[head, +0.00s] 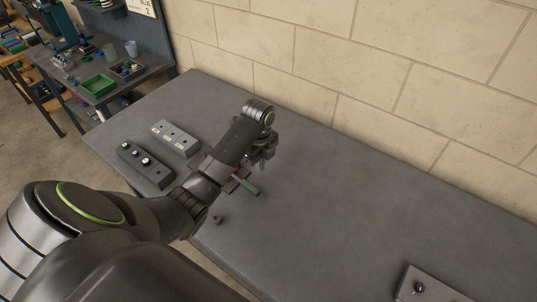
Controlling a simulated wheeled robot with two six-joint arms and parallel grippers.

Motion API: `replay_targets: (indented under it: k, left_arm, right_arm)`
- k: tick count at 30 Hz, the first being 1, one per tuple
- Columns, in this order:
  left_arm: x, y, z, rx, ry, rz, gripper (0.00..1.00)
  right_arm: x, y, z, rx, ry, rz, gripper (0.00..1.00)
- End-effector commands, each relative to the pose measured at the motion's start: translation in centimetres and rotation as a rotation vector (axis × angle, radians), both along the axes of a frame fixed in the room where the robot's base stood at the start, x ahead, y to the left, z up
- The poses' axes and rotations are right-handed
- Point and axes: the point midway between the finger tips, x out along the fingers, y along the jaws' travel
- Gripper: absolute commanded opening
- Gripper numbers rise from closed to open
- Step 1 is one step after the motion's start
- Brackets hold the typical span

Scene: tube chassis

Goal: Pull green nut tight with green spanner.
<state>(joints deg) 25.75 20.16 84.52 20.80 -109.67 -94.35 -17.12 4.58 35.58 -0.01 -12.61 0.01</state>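My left gripper (263,161) points down close to the far side of the handle. Its fingers are small and dark, and I cannot tell whether they are open or shut, or touch anything. I cannot make out a green nut. My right gripper is not in view.
A dark block with several knobs (146,164) and a lighter grey block (175,138) stand at the left. A small grey piece (217,219) sits near the front edge. A plate with a purple part (419,287) is at lower right. The bench's right middle is clear; a wall stands behind.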

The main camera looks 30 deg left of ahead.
Motion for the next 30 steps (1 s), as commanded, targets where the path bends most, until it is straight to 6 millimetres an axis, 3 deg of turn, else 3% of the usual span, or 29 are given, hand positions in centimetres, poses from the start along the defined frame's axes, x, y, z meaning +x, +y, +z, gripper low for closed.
replay_targets:
  k: [8,20,30]
  left_arm:
    - [0.1,0.0,-1.0,-0.001,0.003,-0.011,0.00]
    - [0.0,0.1,-4.8,0.000,0.002,-0.010,0.00]
    - [0.0,0.0,-6.8,-0.001,0.002,-0.010,0.00]
  right_arm:
    - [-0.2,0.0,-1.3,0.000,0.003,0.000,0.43]
    - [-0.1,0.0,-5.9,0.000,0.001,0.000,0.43]
    - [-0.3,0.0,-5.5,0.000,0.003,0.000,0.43]
